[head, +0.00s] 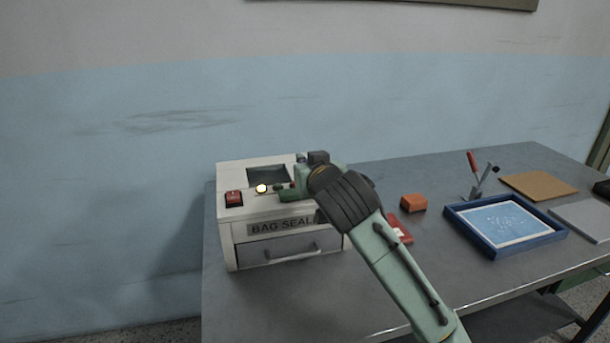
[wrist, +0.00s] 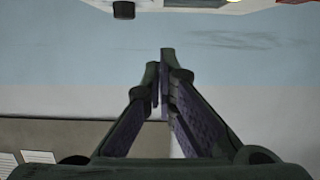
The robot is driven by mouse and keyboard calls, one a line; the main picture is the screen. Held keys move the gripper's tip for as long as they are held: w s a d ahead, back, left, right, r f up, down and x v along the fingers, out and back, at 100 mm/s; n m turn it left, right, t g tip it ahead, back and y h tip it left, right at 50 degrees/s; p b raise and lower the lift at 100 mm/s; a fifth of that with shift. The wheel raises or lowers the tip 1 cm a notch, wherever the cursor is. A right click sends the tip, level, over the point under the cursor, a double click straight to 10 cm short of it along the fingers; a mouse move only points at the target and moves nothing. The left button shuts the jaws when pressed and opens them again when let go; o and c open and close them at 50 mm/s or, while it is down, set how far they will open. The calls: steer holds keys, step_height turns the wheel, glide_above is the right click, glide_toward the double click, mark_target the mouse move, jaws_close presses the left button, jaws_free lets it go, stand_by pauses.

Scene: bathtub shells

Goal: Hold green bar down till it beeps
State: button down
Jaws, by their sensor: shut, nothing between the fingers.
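The bag sealer (head: 240,220) is a pale box with a dark window (head: 268,175) in its top, at the left end of the table. My gripper (wrist: 163,62) is shut and empty. In the head view the end of my arm is over the machine's right side and hides part of its top and label. I cannot make out the green bar apart from my own green parts there, nor whether I touch it. A lamp (head: 261,189) on the top glows yellow-white, beside a red switch (head: 234,198). In the wrist view the machine shows only along the top edge.
The sealer's front has a grey drawer (head: 280,247) with a handle. To the right on the grey table (head: 300,305) are an orange block (head: 413,202), a red item (head: 400,228), a blue tray (head: 478,237), a red-handled tool (head: 473,163) and a brown board (head: 538,185). A wall stands behind.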

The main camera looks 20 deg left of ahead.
step_height(320, 180, down, 4)
steer(key=shift+s+d+r, duration=0.1)
steer(key=shift+r, duration=0.05)
stand_by(0.3)
